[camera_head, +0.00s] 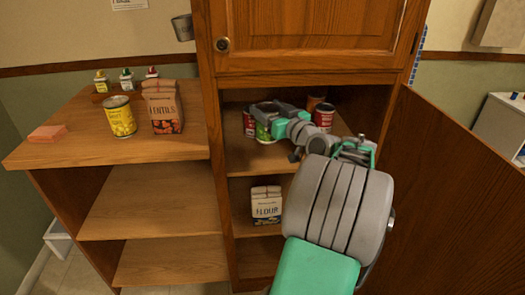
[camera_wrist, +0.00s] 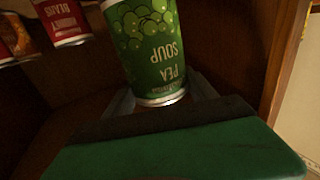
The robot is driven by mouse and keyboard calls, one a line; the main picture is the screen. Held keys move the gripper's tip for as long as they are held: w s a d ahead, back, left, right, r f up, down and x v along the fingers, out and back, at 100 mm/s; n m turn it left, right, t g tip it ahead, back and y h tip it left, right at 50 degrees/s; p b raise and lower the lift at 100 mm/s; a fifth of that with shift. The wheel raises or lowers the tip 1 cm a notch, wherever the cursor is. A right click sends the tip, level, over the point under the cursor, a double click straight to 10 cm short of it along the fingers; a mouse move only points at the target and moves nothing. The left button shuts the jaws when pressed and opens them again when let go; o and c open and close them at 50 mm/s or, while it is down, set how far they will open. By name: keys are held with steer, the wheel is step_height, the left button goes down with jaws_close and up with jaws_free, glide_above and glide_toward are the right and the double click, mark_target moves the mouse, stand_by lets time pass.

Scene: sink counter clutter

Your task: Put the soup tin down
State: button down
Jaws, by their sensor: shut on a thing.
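The soup tin (camera_wrist: 150,45) is a green tin labelled pea soup, with peas pictured on it. My gripper (camera_wrist: 160,100) is shut on it. In the head view the tin (camera_head: 263,132) is partly hidden by my gripper (camera_head: 266,112), inside the open upper bay of the cabinet, above the shelf board (camera_head: 255,164). The tin looks roughly upright. I cannot tell whether its base touches the shelf.
Red tins stand in the same bay, one to the right (camera_head: 323,117) and one to the left (camera_head: 249,122). A flour bag (camera_head: 266,204) stands on the shelf below. The open door (camera_head: 440,190) bounds the right side. A yellow tin (camera_head: 120,117) and lentils bag (camera_head: 163,108) stand on the left counter.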

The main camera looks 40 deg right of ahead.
step_height(320, 180, down, 8)
steer(key=shift+a+f+b, duration=0.1)
steer(key=shift+b, duration=0.4)
steer(key=shift+f, duration=0.2)
steer(key=shift+c, duration=1.4)
jaws_free()
